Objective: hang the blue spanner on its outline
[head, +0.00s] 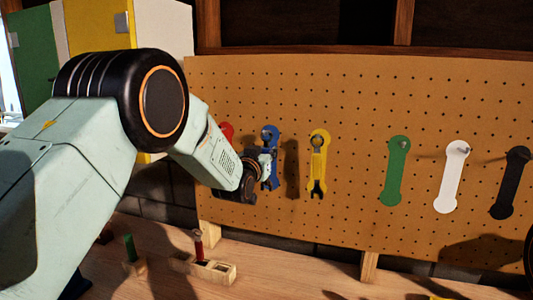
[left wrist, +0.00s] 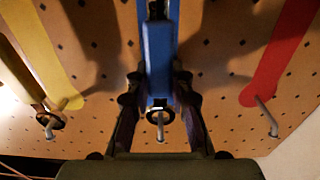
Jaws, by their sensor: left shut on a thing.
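The blue spanner (head: 269,172) is upright in front of the pegboard, in line with its blue outline (head: 270,133). My left gripper (head: 264,165) is shut on it. In the left wrist view, the spanner (left wrist: 159,60) lies between the two fingers of the gripper (left wrist: 160,105). Its ring end is at the metal peg (left wrist: 160,132). I cannot tell whether the ring is around the peg or just in front of it. The gripper hides part of the spanner and outline in the head view. My right gripper is not in view.
A yellow spanner (head: 318,165) hangs to the right on the pegboard (head: 350,110). A red outline (head: 227,131) is close on the left, partly behind my arm. Green (head: 394,170), white (head: 452,178) and black (head: 510,183) outlines are farther right. A wooden block (head: 213,270) holding a red-handled tool stands on the bench.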

